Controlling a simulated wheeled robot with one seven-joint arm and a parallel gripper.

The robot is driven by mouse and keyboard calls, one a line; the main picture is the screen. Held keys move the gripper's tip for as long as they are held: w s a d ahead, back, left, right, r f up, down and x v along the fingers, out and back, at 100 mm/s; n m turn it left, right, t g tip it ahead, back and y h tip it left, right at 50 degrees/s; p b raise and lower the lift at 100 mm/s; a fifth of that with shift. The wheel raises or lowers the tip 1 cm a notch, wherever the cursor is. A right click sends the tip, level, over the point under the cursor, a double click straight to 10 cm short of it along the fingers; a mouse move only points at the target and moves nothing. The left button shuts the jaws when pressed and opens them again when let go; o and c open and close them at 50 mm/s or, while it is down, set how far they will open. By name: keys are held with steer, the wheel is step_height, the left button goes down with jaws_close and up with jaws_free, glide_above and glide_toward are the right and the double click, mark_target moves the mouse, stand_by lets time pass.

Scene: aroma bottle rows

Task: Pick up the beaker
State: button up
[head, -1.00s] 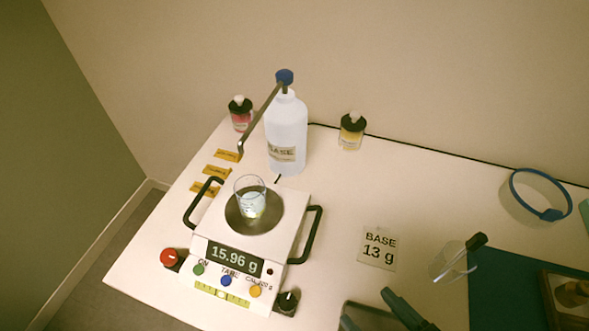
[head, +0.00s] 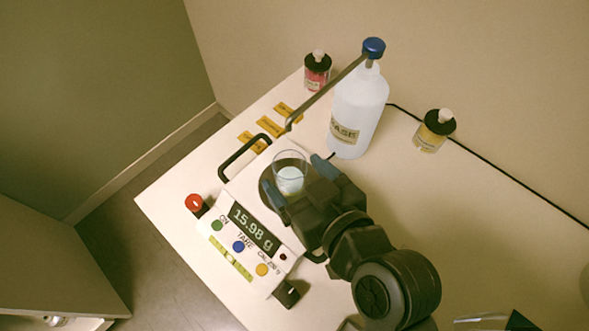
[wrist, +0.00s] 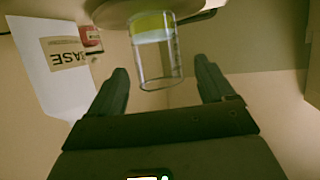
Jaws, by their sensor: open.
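The glass beaker (head: 290,172) stands on the round metal pan of the scale (head: 238,222) with pale liquid in it. The scale's display reads 15.98 g. My gripper (head: 297,182) is open, its fingers pointing at the beaker from the right in the head view. In the wrist view the beaker (wrist: 155,62) appears upside down, between and just beyond the open fingers (wrist: 163,82). Neither finger clearly touches it. My gripper hides part of the pan and the scale's right side in the head view.
The white BASE bottle (head: 357,112) stands behind the scale, its bent spout (head: 325,92) reaching left near the beaker. A black scale handle (head: 244,158) rises at the left. A red-liquid bottle (head: 317,72) and a yellow-liquid bottle (head: 434,131) stand farther back.

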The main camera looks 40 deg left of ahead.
mark_target(283, 163)
steer(key=x, duration=0.5)
steer(key=shift+w+d+p, duration=0.1)
steer(key=shift+p, duration=0.25)
steer(key=shift+c, duration=0.2)
